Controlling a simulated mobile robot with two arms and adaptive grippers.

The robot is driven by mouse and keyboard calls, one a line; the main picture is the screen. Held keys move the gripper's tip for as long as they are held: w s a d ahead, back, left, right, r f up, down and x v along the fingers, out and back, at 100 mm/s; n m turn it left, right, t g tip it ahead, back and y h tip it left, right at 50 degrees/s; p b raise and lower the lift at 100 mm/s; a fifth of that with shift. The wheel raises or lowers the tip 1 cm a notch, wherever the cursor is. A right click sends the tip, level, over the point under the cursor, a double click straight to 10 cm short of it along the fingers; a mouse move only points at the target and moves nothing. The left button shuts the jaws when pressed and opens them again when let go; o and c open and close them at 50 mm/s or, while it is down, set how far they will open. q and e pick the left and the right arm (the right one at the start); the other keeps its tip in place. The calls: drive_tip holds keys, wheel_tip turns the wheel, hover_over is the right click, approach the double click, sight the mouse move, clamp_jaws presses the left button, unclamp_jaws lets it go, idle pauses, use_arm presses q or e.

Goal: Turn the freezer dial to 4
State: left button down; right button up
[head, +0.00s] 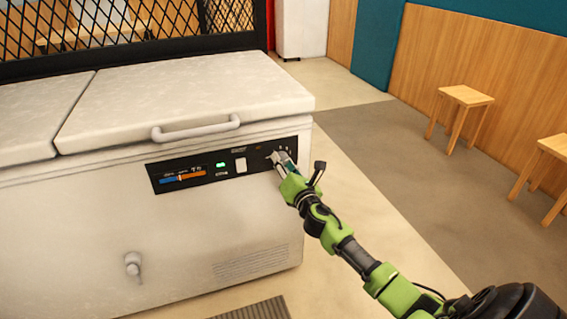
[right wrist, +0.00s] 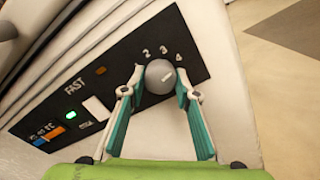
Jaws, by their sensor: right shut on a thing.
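The white chest freezer (head: 75,230) fills the left of the head view, with a black control panel (head: 228,172) on its front. In the right wrist view the grey round dial (right wrist: 159,79) sits on the panel (right wrist: 100,66), below the printed numbers 2, 3 and 4. A short pale mark on the dial slants up and right, roughly toward the 4; exact alignment is unclear. My right gripper (right wrist: 160,88) is shut on the dial, one finger on each side. In the head view my right gripper (head: 283,161) hides most of the dial. My left gripper is not in view.
A green light (right wrist: 71,115), a white switch (right wrist: 96,108) and a blue-orange strip (head: 184,177) share the panel. A lid handle (head: 196,129) sticks out above it. Wooden stools (head: 464,97) stand at the right, with open floor (head: 395,150) between.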

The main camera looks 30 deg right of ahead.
drive_tip(key=shift+m, duration=0.5)
drive_tip(key=o, duration=1.1)
drive_tip(key=shift+s, duration=0.1)
drive_tip(key=v, duration=1.1)
drive_tip(key=shift+s, duration=0.4)
